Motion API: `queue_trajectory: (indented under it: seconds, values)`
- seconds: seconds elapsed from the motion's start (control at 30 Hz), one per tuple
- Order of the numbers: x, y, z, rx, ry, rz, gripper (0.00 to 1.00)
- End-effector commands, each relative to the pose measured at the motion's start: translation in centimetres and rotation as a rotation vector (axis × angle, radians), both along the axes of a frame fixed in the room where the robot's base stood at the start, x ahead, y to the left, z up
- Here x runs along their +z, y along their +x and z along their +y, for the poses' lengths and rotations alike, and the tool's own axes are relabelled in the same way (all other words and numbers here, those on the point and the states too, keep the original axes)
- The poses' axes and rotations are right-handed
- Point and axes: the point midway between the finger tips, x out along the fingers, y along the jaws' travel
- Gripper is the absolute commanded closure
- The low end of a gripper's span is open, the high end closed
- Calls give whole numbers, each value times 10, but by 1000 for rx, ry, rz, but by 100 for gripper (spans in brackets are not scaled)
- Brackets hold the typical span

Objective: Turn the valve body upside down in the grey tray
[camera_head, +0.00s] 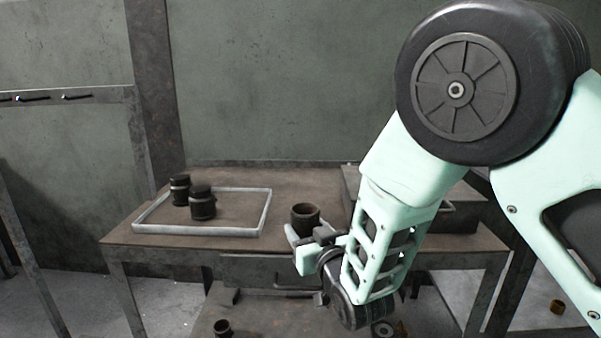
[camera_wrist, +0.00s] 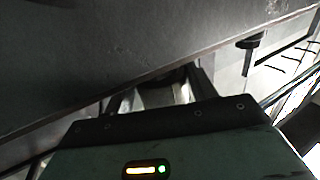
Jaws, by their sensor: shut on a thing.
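A brown, open-topped cylindrical part (camera_head: 305,218), which looks like the valve body, is upright at the table's front edge, its mouth facing up. My gripper (camera_head: 318,240) is directly at its lower side, shut on it; my fingers and wrist hide its lower part. In the wrist view, my gripper (camera_wrist: 155,95) shows dark fingers around a dim greyish shape. A light-grey rimmed tray (camera_head: 265,212) lies on the table to the left.
Two dark capped cylinders, one (camera_head: 180,190) behind the other (camera_head: 202,204), stand in the left tray, whose right half is bare. A dark box (camera_head: 365,180) stands behind my arm. A small cup-like part (camera_head: 222,328) is low at the front.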

Motion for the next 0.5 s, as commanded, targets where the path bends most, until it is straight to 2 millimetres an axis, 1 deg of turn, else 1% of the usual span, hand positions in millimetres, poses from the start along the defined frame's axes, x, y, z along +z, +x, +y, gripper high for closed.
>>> queue_trajectory:
  seconds: [0.5]
  values:
    - [36,0,0,0,2,-2,69]
